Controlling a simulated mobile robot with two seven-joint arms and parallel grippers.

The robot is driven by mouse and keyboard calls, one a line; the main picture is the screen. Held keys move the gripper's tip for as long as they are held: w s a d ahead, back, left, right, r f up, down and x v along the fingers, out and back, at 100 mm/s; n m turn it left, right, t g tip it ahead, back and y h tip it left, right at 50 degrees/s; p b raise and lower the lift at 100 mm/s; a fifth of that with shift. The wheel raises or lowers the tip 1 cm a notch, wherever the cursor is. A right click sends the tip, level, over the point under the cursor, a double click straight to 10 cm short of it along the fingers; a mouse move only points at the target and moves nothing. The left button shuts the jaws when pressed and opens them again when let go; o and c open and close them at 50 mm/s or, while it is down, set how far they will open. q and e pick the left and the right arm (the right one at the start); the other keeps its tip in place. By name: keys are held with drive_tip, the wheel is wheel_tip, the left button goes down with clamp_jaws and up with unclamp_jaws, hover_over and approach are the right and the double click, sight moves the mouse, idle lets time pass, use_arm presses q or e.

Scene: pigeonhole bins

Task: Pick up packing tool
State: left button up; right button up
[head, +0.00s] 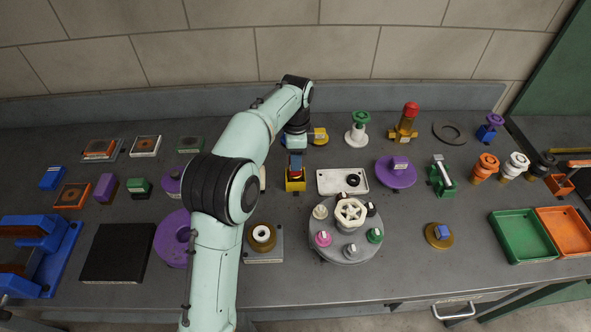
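My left arm reaches up the middle of the head view and bends down at its far end. My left gripper (297,150) is at that end, pointing down, small and partly hidden by its own wrist. It is just above a small yellow block with a red and blue top (295,184). I cannot tell whether they touch or whether the fingers are apart. No thing in view is clearly recognisable as the packing tool; a green fixture with a pale handle (441,177) stands right of centre. My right gripper is not in view.
The grey bench is crowded. A round grey plate (327,246) with several knobs is at front centre. A purple disc (397,178), a white tray (330,182), green (525,257) and orange (574,249) bins lie right. A black pad (118,253) lies left. The back wall is close behind.

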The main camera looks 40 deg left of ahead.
use_arm(q)
drive_tip(key=c, duration=0.6)
drive_tip(key=shift+o, duration=0.2)
drive_tip(key=shift+r, duration=0.15)
